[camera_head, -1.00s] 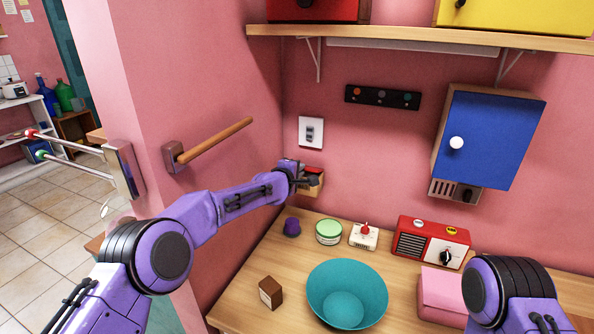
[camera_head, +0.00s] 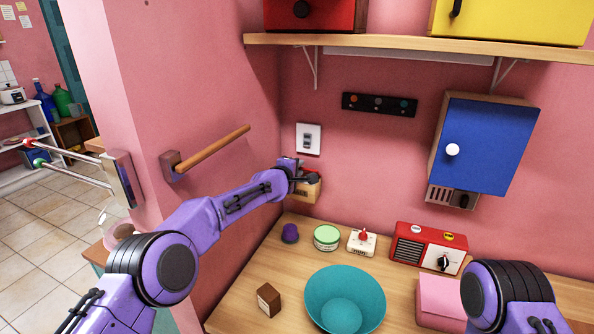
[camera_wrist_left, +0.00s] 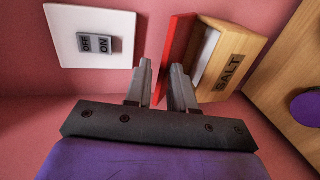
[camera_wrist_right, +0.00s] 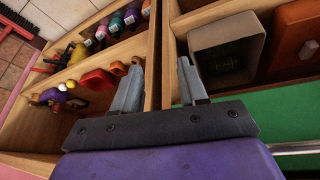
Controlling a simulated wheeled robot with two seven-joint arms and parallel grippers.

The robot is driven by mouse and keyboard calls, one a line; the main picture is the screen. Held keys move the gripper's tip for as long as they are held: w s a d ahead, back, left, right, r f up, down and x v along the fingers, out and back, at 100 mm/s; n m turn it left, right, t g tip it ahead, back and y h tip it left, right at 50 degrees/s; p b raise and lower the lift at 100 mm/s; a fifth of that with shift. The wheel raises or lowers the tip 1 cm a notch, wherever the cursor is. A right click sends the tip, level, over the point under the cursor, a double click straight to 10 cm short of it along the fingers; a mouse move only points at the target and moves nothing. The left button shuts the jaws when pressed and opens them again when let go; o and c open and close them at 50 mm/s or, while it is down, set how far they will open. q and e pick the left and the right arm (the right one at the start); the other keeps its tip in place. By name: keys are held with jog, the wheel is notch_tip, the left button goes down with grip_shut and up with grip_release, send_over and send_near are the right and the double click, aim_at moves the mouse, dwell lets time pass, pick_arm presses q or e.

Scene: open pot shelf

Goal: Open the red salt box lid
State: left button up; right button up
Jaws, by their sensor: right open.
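The wooden salt box (camera_head: 308,192) hangs low on the pink wall near the corner, partly hidden by my left gripper in the head view. In the left wrist view its SALT label (camera_wrist_left: 229,73) faces me. Its red lid (camera_wrist_left: 178,55) stands out from the box front, with a pale band showing between lid and box. My left gripper (camera_wrist_left: 162,85) has one finger on each side of the lid's edge. The gap is narrow, and I cannot tell if both fingers press on it. My right gripper (camera_wrist_right: 160,80) is open over a drawer divider.
A light switch (camera_head: 308,138) is right beside the left gripper. A wooden rail (camera_head: 212,148) sticks out from the left wall. The counter below holds a teal bowl (camera_head: 345,300), a green-lidded tin (camera_head: 327,238) and a red radio (camera_head: 428,247). A blue cabinet (camera_head: 485,142) hangs at right.

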pick_arm(q)
jog(key=shift+o, duration=0.2)
jog(key=b+v, duration=0.4)
jog(key=v, duration=0.6)
jog(key=shift+s, duration=0.3)
jog(key=shift+a, duration=0.2)
